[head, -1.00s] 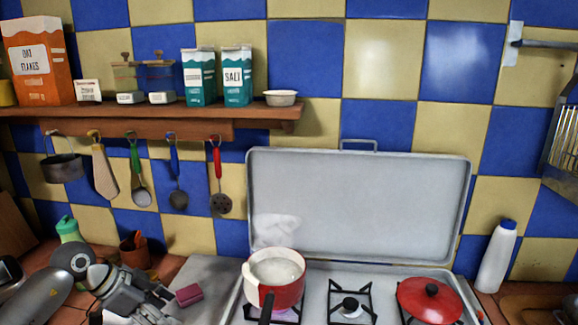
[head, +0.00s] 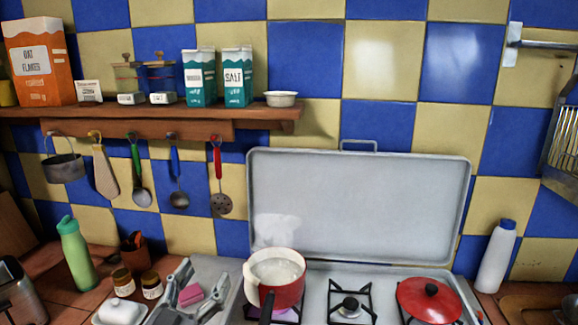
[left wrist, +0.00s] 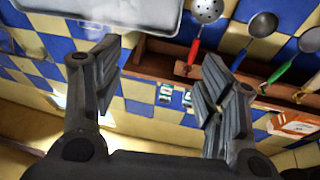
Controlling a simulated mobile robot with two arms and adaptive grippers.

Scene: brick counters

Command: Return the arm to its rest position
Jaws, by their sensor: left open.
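My left gripper (head: 190,296) is at the bottom of the head view, left of the stove, with its fingers pointing up. In the left wrist view its two dark fingers (left wrist: 155,85) are spread apart with nothing between them. A pink sponge-like block (head: 191,295) shows between the fingers in the head view; I cannot tell that either finger touches it. The red and white saucepan (head: 288,292) stands on the left burner, right of the gripper, with pale steam above it. My right gripper is in neither view.
The stove (head: 325,290) has its lid raised, and a red covered pan (head: 429,300) sits on its right side. A green bottle (head: 76,256), small jars (head: 151,285) and a white butter dish (head: 119,312) stand at the left. Utensils hang under the shelf (head: 150,113).

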